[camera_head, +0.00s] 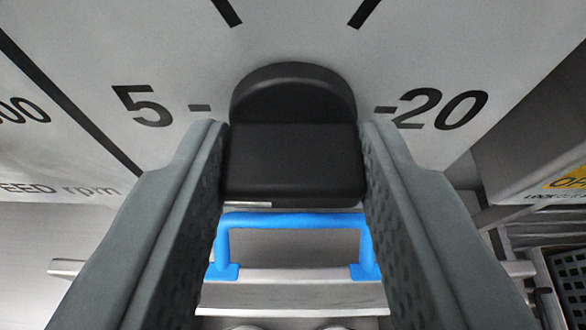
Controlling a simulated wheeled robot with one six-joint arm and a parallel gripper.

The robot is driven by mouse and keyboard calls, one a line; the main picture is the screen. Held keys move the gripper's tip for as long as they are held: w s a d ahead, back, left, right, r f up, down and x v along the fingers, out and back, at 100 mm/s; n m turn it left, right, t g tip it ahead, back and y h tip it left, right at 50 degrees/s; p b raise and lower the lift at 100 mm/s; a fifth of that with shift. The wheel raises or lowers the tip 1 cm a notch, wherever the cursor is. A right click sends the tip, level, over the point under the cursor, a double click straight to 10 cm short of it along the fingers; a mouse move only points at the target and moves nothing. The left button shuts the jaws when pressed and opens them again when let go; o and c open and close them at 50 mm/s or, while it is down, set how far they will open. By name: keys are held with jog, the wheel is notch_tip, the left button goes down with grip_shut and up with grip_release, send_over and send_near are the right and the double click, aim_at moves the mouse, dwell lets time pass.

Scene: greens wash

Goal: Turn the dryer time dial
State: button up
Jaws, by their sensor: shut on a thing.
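The dryer time dial is a black knob (292,162) at the middle of the camera view. It stands out from a pale panel (290,30) printed with "5" on its left, "20" on its right and dark tick marks around it. My gripper (294,155) is shut on the knob, with one grey padded finger against its left side and one against its right side. The fingers hide parts of the panel beside the knob. No pointer mark shows on the knob, so I cannot tell its setting.
A blue handle (292,220) on a metal part shows below the knob, between my fingers. A second scale, partly reading "EED rpm", is at the left.

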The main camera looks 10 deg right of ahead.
jog(key=o, duration=1)
jog(key=shift+f, duration=0.1)
jog(key=v, duration=1.7)
jog(key=shift+s+a, duration=0.1)
jog(key=shift+s, duration=0.05)
jog(key=s+d+f+t+y, duration=0.1)
jog(key=s+d+f, duration=0.5)
jog(key=s, duration=0.3)
jog(key=s+d+f+n+t, duration=0.1)
jog(key=s+d+f, duration=0.6)
jog(key=s+f, duration=0.1)
jog(key=s+d+f+n+t+y, duration=0.1)
jog(key=s+d+f+t, duration=0.1)
jog(key=s+d+f, duration=0.4)
jog(key=shift+s+d+f+y, duration=0.1)
jog(key=shift+s+f, duration=0.2)
jog(key=shift+s, duration=0.55)
jog(key=shift+s+d+f+y, duration=0.1)
jog(key=shift+s+f, duration=0.2)
jog(key=shift+s, duration=0.6)
jog(key=shift+s+f+y, duration=0.1)
jog(key=shift+s+f, duration=0.25)
jog(key=shift+s, duration=0.5)
